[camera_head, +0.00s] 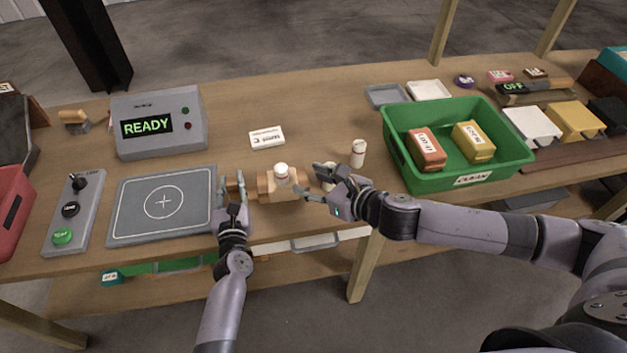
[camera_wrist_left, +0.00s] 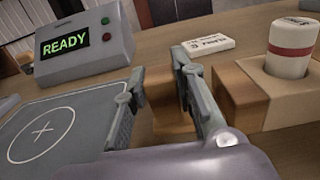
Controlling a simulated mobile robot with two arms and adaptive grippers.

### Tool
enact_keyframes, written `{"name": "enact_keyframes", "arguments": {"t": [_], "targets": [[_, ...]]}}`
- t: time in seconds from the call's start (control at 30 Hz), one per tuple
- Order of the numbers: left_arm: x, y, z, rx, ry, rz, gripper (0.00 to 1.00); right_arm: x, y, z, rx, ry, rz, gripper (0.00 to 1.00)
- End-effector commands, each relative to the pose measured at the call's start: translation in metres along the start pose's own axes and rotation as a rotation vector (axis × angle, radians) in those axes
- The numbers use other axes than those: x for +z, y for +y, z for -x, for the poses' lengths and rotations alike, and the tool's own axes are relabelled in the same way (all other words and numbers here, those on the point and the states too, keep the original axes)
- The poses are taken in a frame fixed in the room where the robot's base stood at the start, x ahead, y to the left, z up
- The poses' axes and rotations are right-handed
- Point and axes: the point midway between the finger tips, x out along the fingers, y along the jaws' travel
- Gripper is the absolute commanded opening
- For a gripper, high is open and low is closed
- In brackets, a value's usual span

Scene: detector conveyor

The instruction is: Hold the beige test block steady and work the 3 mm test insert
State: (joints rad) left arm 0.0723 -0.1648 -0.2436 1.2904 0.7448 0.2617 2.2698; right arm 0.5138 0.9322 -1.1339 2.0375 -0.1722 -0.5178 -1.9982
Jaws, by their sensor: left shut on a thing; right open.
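The beige test block (camera_head: 264,186) lies on the bench right of the grey plate, with a white insert (camera_head: 282,173) upright in its top. In the left wrist view this insert (camera_wrist_left: 290,48) shows a red band. My right gripper (camera_head: 319,182) is open just right of the block. A pale piece (camera_head: 328,171) shows by its fingers, partly hidden. Another white insert (camera_head: 358,153) with a red band stands on the bench behind. The size markings are unreadable.
A grey box reading READY (camera_head: 161,123) stands behind the grey plate (camera_head: 125,207). A button panel (camera_head: 75,212) is at left. A white label card (camera_head: 267,137) lies behind the block. A green bin (camera_head: 450,172) with two packs is at right.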

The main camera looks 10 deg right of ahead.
Motion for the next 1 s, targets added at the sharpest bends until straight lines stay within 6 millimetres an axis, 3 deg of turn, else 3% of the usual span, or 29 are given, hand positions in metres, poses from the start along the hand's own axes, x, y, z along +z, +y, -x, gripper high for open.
{"name": "enact_keyframes", "arguments": {"t": [0.3,0.33,0.67,1.0], "targets": [[0.0003,-0.0002,-0.0001,0.0,-0.001,-0.001,0.0,-0.0001,-0.0003,0.0002,-0.001,0.0,0.0,0.47],[0.0003,-0.0002,-0.0001,0.0,-0.001,-0.001,0.25,-0.0002,-0.0003,0.0002,-0.001,0.0,0.0,0.47],[0.0003,-0.0001,-0.0001,0.0,-0.001,0.0,0.47,-0.0001,-0.0002,0.0,-0.001,0.0,0.0,0.47],[-0.0002,0.0,0.0018,0.0,0.0,0.0,0.48,-0.0001,-0.0002,0.0,-0.001,0.0,0.0,0.47]]}}
